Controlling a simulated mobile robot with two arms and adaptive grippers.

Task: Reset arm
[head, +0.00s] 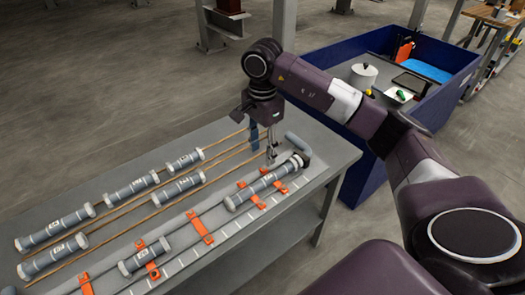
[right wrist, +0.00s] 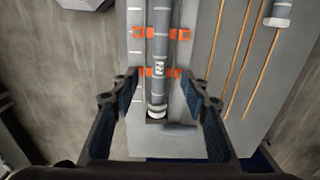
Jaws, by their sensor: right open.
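My right gripper (head: 271,150) points down over the right end of a grey table (head: 200,143), seen in the head view. It is open and empty. In the right wrist view its two fingers (right wrist: 160,77) stand apart, one on either side of a grey labelled cylinder (right wrist: 158,60), with gaps between. That cylinder (head: 262,186) lies along a track with orange clips (head: 199,228) near the table's front right. My left gripper is not in view.
Several more grey cylinders (head: 131,188) lie along thin wooden rods (head: 228,157) on the table. A blue bin (head: 345,150) with a white pot (head: 363,76) and other items stands behind my right arm. Bare floor lies behind the table.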

